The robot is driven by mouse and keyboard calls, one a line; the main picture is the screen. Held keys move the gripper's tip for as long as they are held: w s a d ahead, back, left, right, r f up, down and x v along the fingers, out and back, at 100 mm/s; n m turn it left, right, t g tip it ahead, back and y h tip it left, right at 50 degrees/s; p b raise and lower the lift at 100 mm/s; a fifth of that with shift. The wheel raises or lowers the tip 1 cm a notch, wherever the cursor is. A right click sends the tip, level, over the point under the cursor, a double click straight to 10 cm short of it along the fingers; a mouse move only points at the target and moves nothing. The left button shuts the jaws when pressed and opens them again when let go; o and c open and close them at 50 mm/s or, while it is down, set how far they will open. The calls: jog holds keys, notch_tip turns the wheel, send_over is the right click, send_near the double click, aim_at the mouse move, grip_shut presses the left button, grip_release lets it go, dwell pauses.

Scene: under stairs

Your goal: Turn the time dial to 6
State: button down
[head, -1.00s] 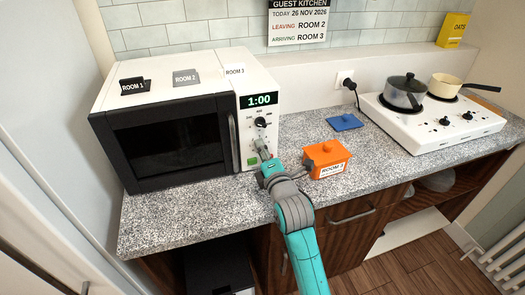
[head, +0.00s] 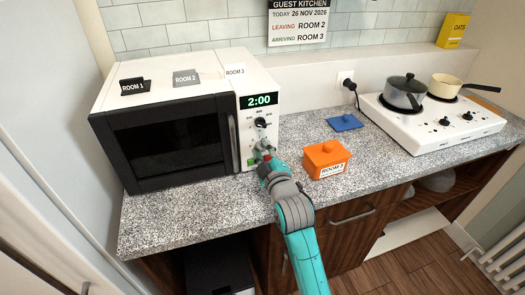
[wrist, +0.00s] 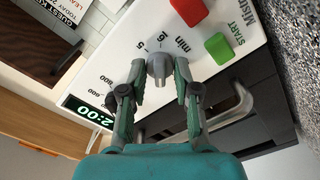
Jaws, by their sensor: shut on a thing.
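The white microwave (head: 180,118) with a black door stands on the counter. Its display (head: 259,100) reads 2:00. My gripper (wrist: 160,74) is shut on this dial, one finger on each side. In the head view my gripper (head: 264,152) is at the lower panel and hides most of the dial. A second dial (head: 261,122) sits above it.
A green START button (wrist: 219,47) and a red button (wrist: 189,10) lie close to the fingers. The door handle (head: 234,141) is just left of the panel. An orange lidded box (head: 326,160) stands right of my gripper.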

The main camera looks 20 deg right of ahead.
jog(key=m, duration=0.4)
jog(key=shift+f+m, duration=0.1)
jog(key=shift+m, duration=0.2)
jog(key=m, duration=1)
jog(key=shift+d, duration=0.1)
jog(key=m, duration=0.4)
jog(key=shift+m, duration=0.3)
jog(key=m, duration=0.4)
jog(key=shift+f, duration=0.1)
jog(key=shift+m, duration=6.7)
